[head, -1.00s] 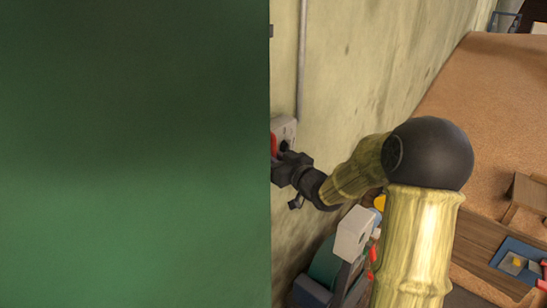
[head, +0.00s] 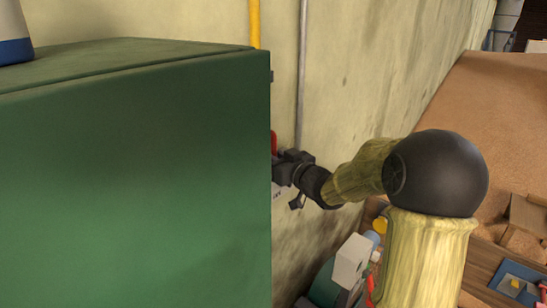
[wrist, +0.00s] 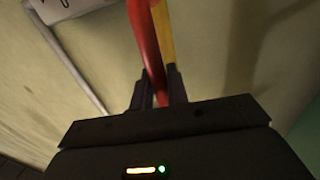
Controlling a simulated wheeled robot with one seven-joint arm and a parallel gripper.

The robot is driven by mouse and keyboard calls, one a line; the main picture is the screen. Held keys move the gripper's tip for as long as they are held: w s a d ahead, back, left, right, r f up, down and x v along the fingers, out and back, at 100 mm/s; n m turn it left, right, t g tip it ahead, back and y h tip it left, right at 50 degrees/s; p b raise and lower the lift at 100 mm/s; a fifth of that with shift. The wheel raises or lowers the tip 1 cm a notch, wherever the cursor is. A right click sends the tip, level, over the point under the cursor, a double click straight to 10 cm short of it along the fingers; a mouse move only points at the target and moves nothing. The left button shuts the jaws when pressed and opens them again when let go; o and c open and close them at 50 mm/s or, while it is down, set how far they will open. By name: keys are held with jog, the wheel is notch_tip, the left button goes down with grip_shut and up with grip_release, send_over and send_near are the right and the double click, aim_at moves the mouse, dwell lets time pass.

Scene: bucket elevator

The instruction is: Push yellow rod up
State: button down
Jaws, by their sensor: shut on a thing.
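A yellow rod (head: 255,24) stands upright against the wall in the head view, its lower part hidden behind a green box. In the wrist view a yellow length (wrist: 164,35) runs beside a red bar (wrist: 146,45) and passes down to the fingers. My gripper (head: 281,168) is at the wall, just past the green box's right edge, and partly hidden by it. In the wrist view my gripper (wrist: 160,85) is shut with the red bar between its fingers. The yellow length lies close behind the bar; I cannot tell whether they are joined.
The large green box (head: 140,170) fills the left of the head view. A thin grey pipe (head: 301,75) runs up the wall. A pale grey box (wrist: 68,8) with markings is on the wall near my gripper. A brown sloping surface (head: 510,110) lies at the right.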

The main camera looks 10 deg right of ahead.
jog(key=c, duration=1.4)
grip_release()
jog(key=shift+r, duration=0.4)
jog(key=shift+f, duration=0.1)
jog(key=shift+s+f, duration=0.1)
jog(key=b+v, duration=0.5)
jog(key=v, duration=1.2)
jog(key=shift+s+d, duration=0.1)
